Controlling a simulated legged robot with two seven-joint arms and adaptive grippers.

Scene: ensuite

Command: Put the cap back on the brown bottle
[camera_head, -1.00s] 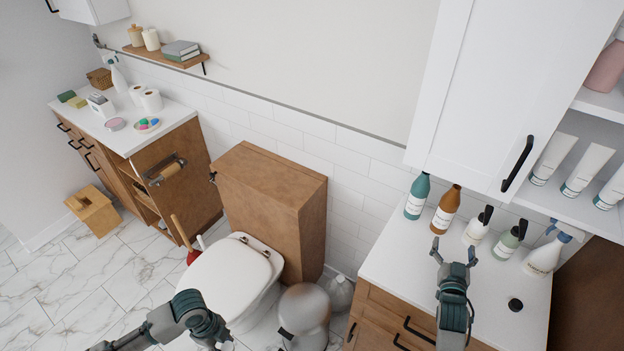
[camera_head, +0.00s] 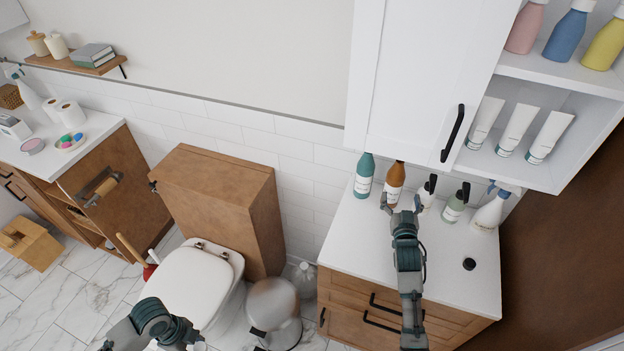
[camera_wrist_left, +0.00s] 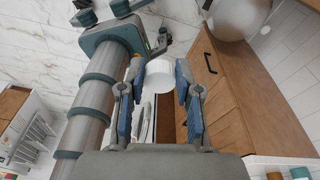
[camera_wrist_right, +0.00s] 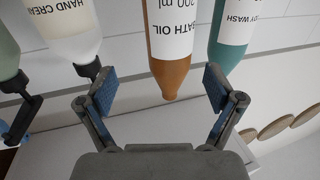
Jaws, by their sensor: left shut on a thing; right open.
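The brown bottle (camera_head: 395,180) stands on the white counter, its narrow top bare. In the right wrist view the brown bottle (camera_wrist_right: 172,45) appears upside down with a "bath oil" label. My right gripper (camera_head: 402,206) is open in front of it; in the right wrist view the bottle's tip shows between the open fingers (camera_wrist_right: 160,90), and I cannot tell if they touch it. A black round piece, probably the cap (camera_head: 469,264), lies on the counter to the right. My left gripper (camera_wrist_left: 158,92) is low near the toilet, shut on a white round thing (camera_wrist_left: 160,74).
A teal bottle (camera_head: 364,176) stands just left of the brown one. Pump bottles (camera_head: 455,204) and a spray bottle (camera_head: 490,212) stand to the right. The wall cabinet (camera_head: 420,80) hangs above. The counter's front (camera_head: 450,290) is mostly clear.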

